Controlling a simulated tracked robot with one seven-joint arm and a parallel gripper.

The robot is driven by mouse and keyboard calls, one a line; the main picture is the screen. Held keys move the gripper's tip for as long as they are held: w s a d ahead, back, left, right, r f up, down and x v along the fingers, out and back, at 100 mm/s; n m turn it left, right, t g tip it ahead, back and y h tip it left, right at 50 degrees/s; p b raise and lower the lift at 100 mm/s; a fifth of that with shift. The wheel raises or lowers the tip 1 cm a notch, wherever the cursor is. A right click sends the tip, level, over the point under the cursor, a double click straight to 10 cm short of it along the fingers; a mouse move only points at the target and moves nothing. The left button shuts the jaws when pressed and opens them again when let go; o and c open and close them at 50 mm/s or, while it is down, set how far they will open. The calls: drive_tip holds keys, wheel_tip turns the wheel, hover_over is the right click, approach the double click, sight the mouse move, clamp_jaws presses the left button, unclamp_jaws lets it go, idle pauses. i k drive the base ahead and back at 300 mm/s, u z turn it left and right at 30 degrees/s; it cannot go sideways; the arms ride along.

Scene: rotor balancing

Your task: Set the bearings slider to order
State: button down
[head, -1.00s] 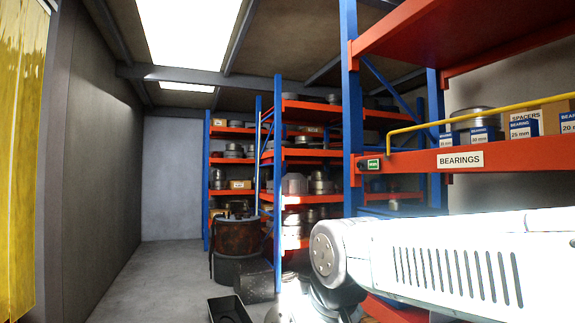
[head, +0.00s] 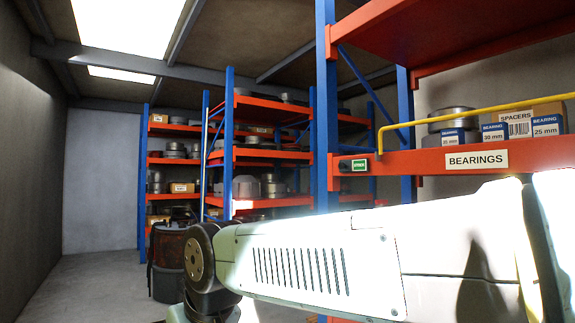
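The orange bearings shelf (head: 440,163) is at the right, with a white BEARINGS label (head: 477,160) on its front edge. Near the left end of that edge is a small black slider with a green tag (head: 358,165). The tag's wording is too small to read for certain. Bearing boxes (head: 545,124) marked with sizes stand on the shelf behind a yellow rail. My white arm crosses the lower right of the picture, below the shelf edge. My gripper is not in view.
A yellow rail (head: 470,108) runs along the shelf front. Blue uprights (head: 326,100) carry the rack. More racks with boxes and metal parts stand farther back. A dark drum (head: 168,260) stands on the floor at the left. The left aisle floor (head: 90,285) is clear.

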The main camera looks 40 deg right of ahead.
sight(345, 167)
drive_tip(key=z, duration=0.3)
drive_tip(key=i, duration=1.05)
drive_tip(key=z, duration=0.95)
drive_tip(key=i, duration=0.5)
drive_tip(key=z, duration=0.3)
drive_tip(key=k, duration=0.95)
drive_tip(key=z, duration=0.15)
drive_tip(key=i, duration=0.95)
drive_tip(key=u, duration=0.05)
